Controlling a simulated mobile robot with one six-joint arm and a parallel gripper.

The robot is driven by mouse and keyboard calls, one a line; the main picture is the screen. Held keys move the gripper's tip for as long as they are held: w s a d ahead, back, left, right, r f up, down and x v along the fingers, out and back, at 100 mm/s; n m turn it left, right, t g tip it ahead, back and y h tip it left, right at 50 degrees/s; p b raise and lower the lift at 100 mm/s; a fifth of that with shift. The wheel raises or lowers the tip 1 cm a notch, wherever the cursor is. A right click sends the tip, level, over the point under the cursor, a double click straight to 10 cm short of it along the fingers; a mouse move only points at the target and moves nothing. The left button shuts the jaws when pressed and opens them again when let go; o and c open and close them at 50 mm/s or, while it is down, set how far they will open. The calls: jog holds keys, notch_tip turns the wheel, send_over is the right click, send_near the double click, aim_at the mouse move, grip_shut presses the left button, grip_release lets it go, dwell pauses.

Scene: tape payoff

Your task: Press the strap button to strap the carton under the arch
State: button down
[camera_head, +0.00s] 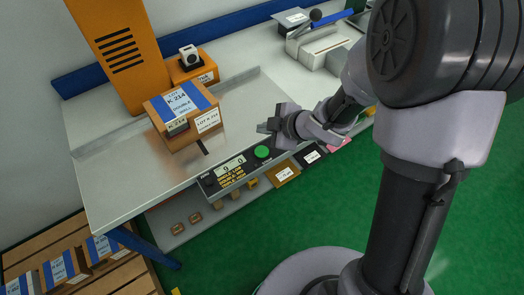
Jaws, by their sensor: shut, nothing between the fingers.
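A brown carton (159,106) with a blue-and-white "K 214 DOUBLE WALL" label sits on the metal bench top. No arch spanning it can be made out; an orange housing with dark slots (112,48) stands behind it to the left. A control panel (223,185) at the bench's front edge carries a display, a dark knob (209,181) and a round green button (262,152). Which control is the strap button cannot be read. My gripper (264,128) is shut and empty, just above the green button in the picture. It appears apart from the button.
A smaller orange box (180,76) with a white-topped device stands behind the carton. A grey device with a black-knobbed lever (315,42) stands at the back right. Labelled cartons (66,268) lie on a wooden pallet at lower left. The green floor in front is clear.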

aim_at(264, 153)
notch_tip(264, 153, down, 8)
jog(key=b, duration=0.7)
dwell(1.5)
jog(key=shift+f+b, duration=0.3)
jog(key=shift+f, duration=0.05)
jog(key=shift+f+b, duration=0.45)
jog(key=shift+f, duration=0.15)
dwell(0.6)
jog(key=shift+r, duration=0.15)
jog(key=shift+r+p, duration=0.85)
jog(key=shift+p, duration=0.15)
jog(key=shift+r, duration=0.1)
notch_tip(264, 153, up, 5)
jog(key=p, duration=0.5)
